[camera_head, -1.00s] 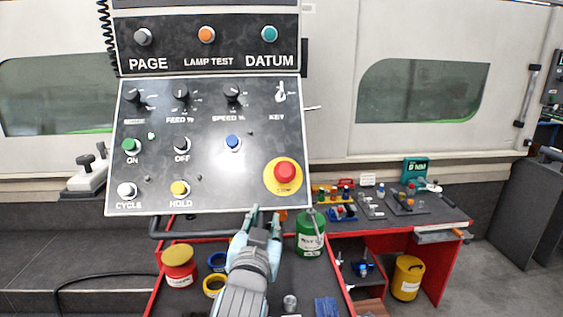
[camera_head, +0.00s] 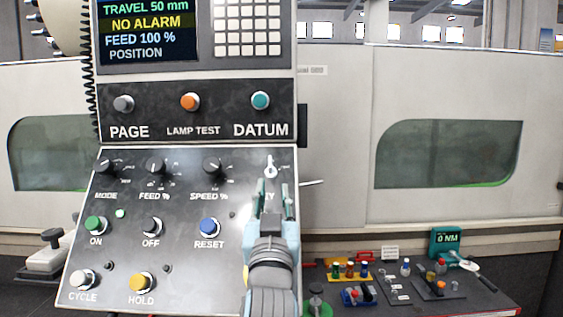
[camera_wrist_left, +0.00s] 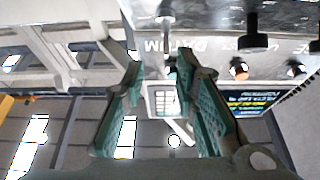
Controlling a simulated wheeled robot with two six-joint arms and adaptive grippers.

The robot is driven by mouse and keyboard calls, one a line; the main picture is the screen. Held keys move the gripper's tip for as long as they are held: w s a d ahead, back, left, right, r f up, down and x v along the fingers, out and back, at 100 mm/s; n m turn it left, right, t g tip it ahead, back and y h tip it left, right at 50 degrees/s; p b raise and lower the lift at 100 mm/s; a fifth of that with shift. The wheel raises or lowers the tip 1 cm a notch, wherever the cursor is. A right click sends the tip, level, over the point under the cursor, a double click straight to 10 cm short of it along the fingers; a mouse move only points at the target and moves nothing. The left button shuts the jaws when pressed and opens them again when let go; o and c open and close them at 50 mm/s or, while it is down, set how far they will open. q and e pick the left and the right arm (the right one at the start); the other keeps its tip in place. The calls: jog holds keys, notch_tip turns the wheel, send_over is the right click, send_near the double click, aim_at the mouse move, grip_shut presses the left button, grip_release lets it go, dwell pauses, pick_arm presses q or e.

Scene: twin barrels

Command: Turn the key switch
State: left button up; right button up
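The key switch (camera_head: 270,168) is a small silver key at the upper right of the sloped control panel (camera_head: 180,235). Its label is partly hidden by my gripper. My left gripper (camera_head: 272,188) is in front of the panel, just below the key in the picture, with its teal fingers apart and nothing visibly held. In the left wrist view my open fingers (camera_wrist_left: 161,72) point toward the panel, and a silver piece that looks like the key (camera_wrist_left: 168,28) shows beyond the gap. I cannot tell whether the fingers touch it. My right gripper is not in view.
The SPEED knob (camera_head: 212,166) and blue RESET button (camera_head: 209,227) are left of my gripper. The DATUM button (camera_head: 260,100) is above on the upper panel. A workbench with small items (camera_head: 425,288) and a teal torque display (camera_head: 446,241) stand at lower right.

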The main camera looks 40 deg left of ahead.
aim_at(270, 168)
pick_arm(q)
jog(key=p+x, duration=0.2)
jog(key=x, duration=0.9)
jog(key=shift+s+a+r+p, duration=0.1)
jog(key=shift+p, duration=0.2)
jog(key=shift+s+r+y, duration=0.25)
jog(key=shift+s+y, duration=0.05)
jog(key=shift+s, duration=0.35)
jog(key=shift+c, duration=0.4)
jog(key=shift+s, duration=0.1)
jog(key=c, duration=0.3)
grip_shut()
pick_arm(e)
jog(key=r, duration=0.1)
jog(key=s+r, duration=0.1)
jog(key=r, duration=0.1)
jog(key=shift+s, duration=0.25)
